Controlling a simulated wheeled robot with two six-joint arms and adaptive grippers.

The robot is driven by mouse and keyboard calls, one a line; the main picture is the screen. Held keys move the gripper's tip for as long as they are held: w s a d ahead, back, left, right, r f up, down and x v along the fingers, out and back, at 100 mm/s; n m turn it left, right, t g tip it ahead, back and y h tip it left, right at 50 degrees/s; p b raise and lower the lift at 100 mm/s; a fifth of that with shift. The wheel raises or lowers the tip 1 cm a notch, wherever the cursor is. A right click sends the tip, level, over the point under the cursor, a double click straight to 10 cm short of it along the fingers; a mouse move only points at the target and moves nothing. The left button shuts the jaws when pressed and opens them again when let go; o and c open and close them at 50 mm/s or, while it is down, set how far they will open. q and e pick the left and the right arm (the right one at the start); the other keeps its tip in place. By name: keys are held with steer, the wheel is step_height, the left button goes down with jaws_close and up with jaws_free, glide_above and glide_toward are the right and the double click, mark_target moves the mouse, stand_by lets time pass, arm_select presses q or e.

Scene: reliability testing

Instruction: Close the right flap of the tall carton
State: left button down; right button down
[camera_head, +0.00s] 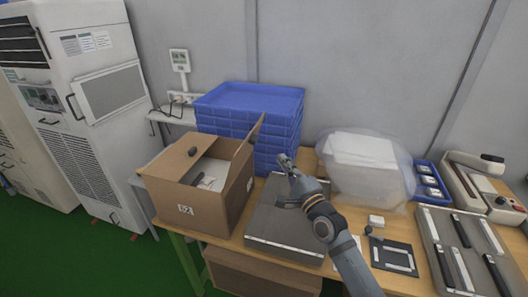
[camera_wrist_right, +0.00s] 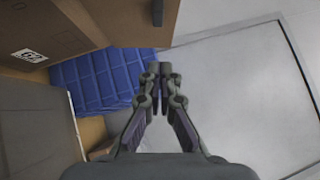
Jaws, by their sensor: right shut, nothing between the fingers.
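The open brown carton (camera_head: 185,209) stands on the left end of the wooden table, with a white liner and small dark items inside. Its right flap (camera_head: 243,152) stands up, tilted, its tip above the rim. My right gripper (camera_head: 285,160) is shut and empty, to the right of the flap and apart from it, above the grey flat case. In the right wrist view my gripper (camera_wrist_right: 159,70) shows its fingertips together. Brown cardboard (camera_wrist_right: 60,30) with a label fills the upper left there; which part of the carton it is I cannot tell. My left gripper is not in view.
Blue stacked crates (camera_head: 250,105) stand behind the carton. The grey flat case (camera_head: 287,232) lies right of it. A bagged white bundle (camera_head: 362,160) stands further right, beyond my right arm. Tools and trays crowd the table's right end. White cabinets (camera_head: 85,90) stand left.

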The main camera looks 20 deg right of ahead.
steer(key=w+a+r, duration=0.2)
steer(key=w+a, duration=0.2)
steer(key=w, duration=0.2)
steer(key=shift+w, duration=0.3)
steer(key=shift+r, duration=0.1)
